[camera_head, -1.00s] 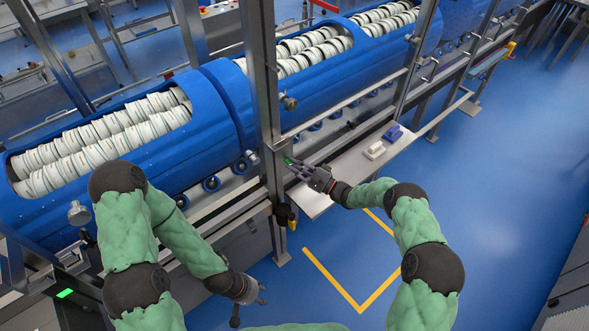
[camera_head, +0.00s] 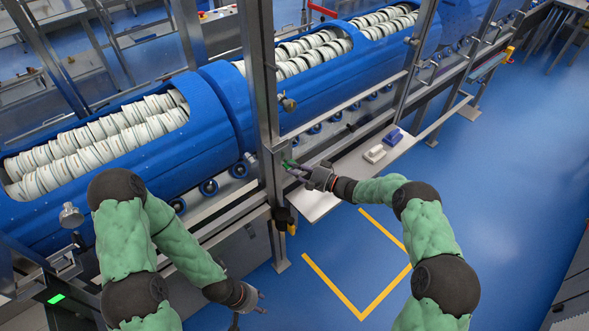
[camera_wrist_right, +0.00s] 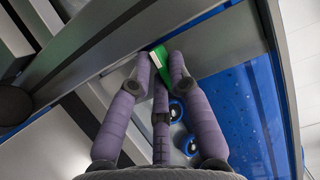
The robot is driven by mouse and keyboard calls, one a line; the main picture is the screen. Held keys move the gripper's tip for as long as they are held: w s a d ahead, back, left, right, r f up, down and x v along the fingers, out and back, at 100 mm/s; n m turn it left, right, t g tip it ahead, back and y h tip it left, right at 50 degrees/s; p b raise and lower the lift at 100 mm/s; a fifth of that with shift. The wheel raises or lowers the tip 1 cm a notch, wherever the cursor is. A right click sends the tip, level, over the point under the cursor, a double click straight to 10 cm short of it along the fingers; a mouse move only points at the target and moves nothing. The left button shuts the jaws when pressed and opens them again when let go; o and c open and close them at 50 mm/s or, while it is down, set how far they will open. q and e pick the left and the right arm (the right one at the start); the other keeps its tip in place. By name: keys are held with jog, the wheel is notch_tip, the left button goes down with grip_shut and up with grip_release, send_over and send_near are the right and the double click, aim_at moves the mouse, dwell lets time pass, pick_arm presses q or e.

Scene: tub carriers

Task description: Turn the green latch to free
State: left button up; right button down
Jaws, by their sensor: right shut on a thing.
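The green latch (camera_head: 290,163) sits at the steel post beside the small shelf in the head view. It also shows in the right wrist view as a green piece with a pale face (camera_wrist_right: 156,63). My right gripper (camera_head: 294,167) is at the post, with its fingers closed around the latch; in the wrist view its fingertips (camera_wrist_right: 158,62) meet on it. Part of the latch is hidden by the fingers. My left gripper (camera_head: 252,304) hangs low at the lower middle, away from the latch, with its fingers apart and nothing between them.
A steel shelf (camera_head: 318,204) beside the post bears a white block (camera_head: 374,154) and a blue block (camera_head: 393,137). Blue tub carriers (camera_head: 222,100) filled with white tubs run behind the frame. The blue floor with yellow marks (camera_head: 333,286) is clear.

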jog(key=shift+s+f, duration=0.1)
jog(key=shift+f, duration=0.1)
jog(key=c, duration=1.4)
grip_release()
jog(key=shift+r, duration=0.1)
jog(key=v, duration=1.2)
